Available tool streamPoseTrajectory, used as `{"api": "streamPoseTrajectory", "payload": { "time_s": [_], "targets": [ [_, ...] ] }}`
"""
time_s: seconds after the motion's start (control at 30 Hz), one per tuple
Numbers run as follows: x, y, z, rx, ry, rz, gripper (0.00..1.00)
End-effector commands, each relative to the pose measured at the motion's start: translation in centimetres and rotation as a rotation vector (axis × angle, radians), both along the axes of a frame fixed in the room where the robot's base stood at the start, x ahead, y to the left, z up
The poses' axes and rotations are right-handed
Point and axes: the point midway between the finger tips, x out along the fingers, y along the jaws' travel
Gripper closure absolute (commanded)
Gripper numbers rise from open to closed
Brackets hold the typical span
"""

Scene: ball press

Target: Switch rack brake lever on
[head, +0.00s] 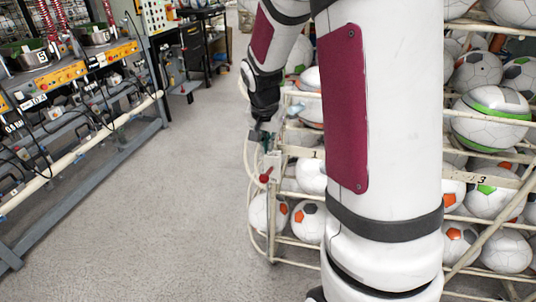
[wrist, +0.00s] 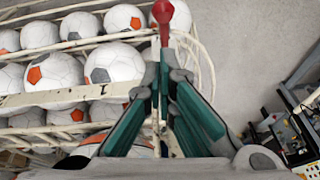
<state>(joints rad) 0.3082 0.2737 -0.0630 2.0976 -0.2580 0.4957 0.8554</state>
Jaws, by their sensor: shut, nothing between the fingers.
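The brake lever has a red knob (head: 265,178) and sits at the left end of the ball rack (head: 277,245), beside a pale bracket. In the wrist view the red lever (wrist: 164,32) stands at the top centre, with its round knob at the top edge. My gripper (head: 262,140) is just above the lever in the head view. In the wrist view its teal fingers (wrist: 167,76) are shut and empty, with their tips close to the lever's lower end. I cannot tell whether they touch it. The lever's base is partly hidden behind the fingers.
White balls with orange, green and grey patches (wrist: 114,62) fill the rack shelves. My arm covers much of the rack in the head view. A grey workbench frame (head: 95,160) with orange control boxes stands at the left. The grey floor (head: 165,220) between is clear.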

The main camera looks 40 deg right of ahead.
Motion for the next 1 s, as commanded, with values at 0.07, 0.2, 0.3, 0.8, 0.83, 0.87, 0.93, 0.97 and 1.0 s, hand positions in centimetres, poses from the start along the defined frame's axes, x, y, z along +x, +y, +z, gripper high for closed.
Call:
{"api": "streamPoseTrajectory", "payload": {
  "time_s": [0.07, 0.2, 0.3, 0.8, 0.83, 0.87, 0.93, 0.97, 1.0],
  "targets": [
    [0.1, -0.2, -1.1, 0.001, 0.005, -0.001, 1.0],
    [0.6, -0.8, -3.4, 0.001, 0.006, 0.0, 1.0],
    [1.0, -1.2, -5.1, 0.002, 0.006, 0.0, 1.0],
    [2.0, -2.1, -8.9, 0.0, 0.002, 0.001, 1.0],
    [2.0, -2.2, -8.9, 0.0, 0.002, 0.001, 1.0],
    [2.0, -2.1, -8.9, 0.0, 0.001, 0.0, 1.0],
    [2.0, -2.1, -8.9, 0.0, 0.002, 0.001, 1.0],
    [2.0, -2.1, -8.9, 0.0, 0.002, 0.001, 1.0],
    [2.0, -2.1, -8.9, 0.0, 0.002, 0.001, 1.0]
  ]
}}
